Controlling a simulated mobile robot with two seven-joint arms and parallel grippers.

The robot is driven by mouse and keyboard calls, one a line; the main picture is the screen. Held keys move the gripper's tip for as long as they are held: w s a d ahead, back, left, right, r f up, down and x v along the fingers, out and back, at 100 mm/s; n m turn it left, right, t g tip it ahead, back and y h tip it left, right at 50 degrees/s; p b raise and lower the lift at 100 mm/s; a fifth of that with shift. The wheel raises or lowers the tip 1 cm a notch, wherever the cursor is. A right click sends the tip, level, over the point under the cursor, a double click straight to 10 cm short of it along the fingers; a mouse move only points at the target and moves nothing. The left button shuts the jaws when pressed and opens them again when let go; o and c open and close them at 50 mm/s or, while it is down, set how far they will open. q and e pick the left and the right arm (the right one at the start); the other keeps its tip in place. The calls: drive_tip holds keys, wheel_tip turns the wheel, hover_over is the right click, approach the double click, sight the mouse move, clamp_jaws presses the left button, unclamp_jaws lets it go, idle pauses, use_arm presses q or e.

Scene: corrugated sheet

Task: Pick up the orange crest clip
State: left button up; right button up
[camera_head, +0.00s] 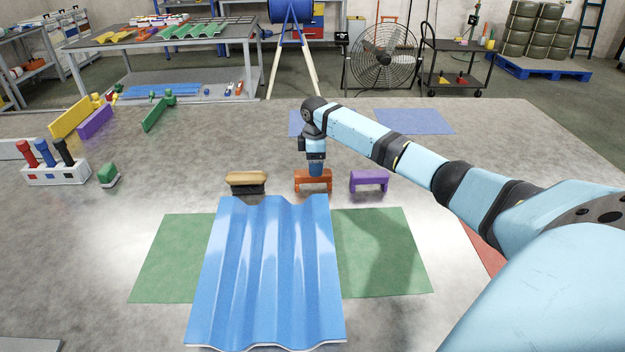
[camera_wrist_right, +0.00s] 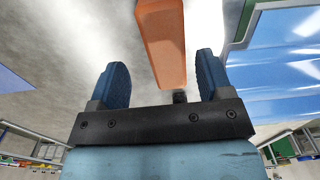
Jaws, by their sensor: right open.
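The orange crest clip (camera_head: 313,181) stands on the grey table just behind the far edge of the blue corrugated sheet (camera_head: 268,275). My right gripper (camera_head: 316,170) is directly above the clip, pointing down. In the right wrist view the gripper (camera_wrist_right: 160,85) is open, and the orange clip (camera_wrist_right: 163,40) lies between the lines of its two blue fingers, with a gap on each side. I cannot tell how far the fingertips are from the clip's top. My left gripper is not in view.
A purple clip (camera_head: 369,181) stands close to the right of the orange one. A brush with a tan top (camera_head: 246,182) stands to the left. Green mats (camera_head: 385,250) lie beside the sheet.

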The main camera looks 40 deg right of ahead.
sight(313, 180)
drive_tip(key=f, duration=0.4)
drive_tip(key=f+b, duration=0.1)
drive_tip(key=f, duration=0.1)
drive_tip(key=shift+s+a+f, duration=0.1)
drive_tip(key=shift+a+f, duration=0.2)
drive_tip(key=shift+a, duration=0.1)
drive_tip(key=shift+r, duration=0.1)
drive_tip(key=c, duration=1.1)
